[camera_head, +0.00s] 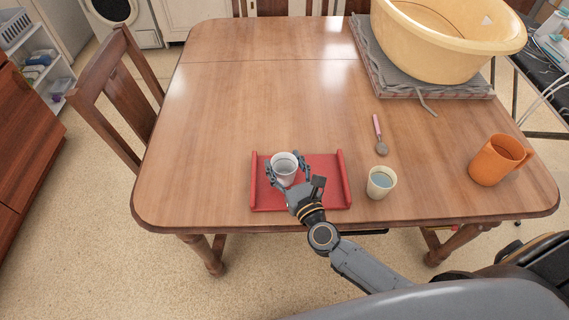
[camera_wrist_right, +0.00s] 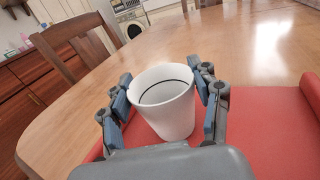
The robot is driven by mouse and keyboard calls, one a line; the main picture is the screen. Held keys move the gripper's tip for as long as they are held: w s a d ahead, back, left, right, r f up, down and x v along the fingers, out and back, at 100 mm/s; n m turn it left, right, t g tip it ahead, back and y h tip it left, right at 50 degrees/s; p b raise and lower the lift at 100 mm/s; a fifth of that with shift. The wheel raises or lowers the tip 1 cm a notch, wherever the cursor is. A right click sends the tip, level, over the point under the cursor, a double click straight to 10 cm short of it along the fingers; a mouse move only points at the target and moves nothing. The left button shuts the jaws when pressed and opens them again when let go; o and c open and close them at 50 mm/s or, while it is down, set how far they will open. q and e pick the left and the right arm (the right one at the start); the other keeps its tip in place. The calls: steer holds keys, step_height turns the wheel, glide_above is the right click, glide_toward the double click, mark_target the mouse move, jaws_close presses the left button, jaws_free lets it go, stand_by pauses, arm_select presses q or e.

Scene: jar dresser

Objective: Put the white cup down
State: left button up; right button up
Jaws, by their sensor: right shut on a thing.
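The white cup (camera_head: 284,170) is upright between the fingers of my right gripper (camera_head: 287,180), over the red tray (camera_head: 330,198) near the table's front edge. In the right wrist view the white cup (camera_wrist_right: 167,110) sits between the two blue-padded fingers of my right gripper (camera_wrist_right: 164,108), which is shut on it. A dark line runs round the inside of the cup. The red tray (camera_wrist_right: 270,135) lies below and to the right there. Whether the cup's base touches the tray is hidden. My left gripper is not in view.
A cream cup (camera_head: 381,183) with bluish contents stands right of the tray, and an orange mug (camera_head: 499,160) further right. A spoon with a pink handle (camera_head: 378,131) lies behind the cream cup. A yellow basin (camera_head: 440,45) on grey cloth fills the back right. The table's left half is clear.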

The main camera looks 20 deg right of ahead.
steer(key=shift+f, duration=0.2)
steer(key=o, duration=1.1)
steer(key=shift+o, duration=0.2)
steer(key=shift+r, duration=0.1)
steer(key=shift+r, duration=0.2)
steer(key=s+b, duration=0.1)
steer(key=s, duration=0.6)
steer(key=s+d+b, duration=0.1)
steer(key=s, duration=0.2)
steer(key=shift+s+f+b, duration=0.25)
steer(key=shift+s+b, duration=0.1)
steer(key=shift+s, duration=0.05)
steer(key=shift+s+r, duration=0.15)
steer(key=shift+s, duration=0.5)
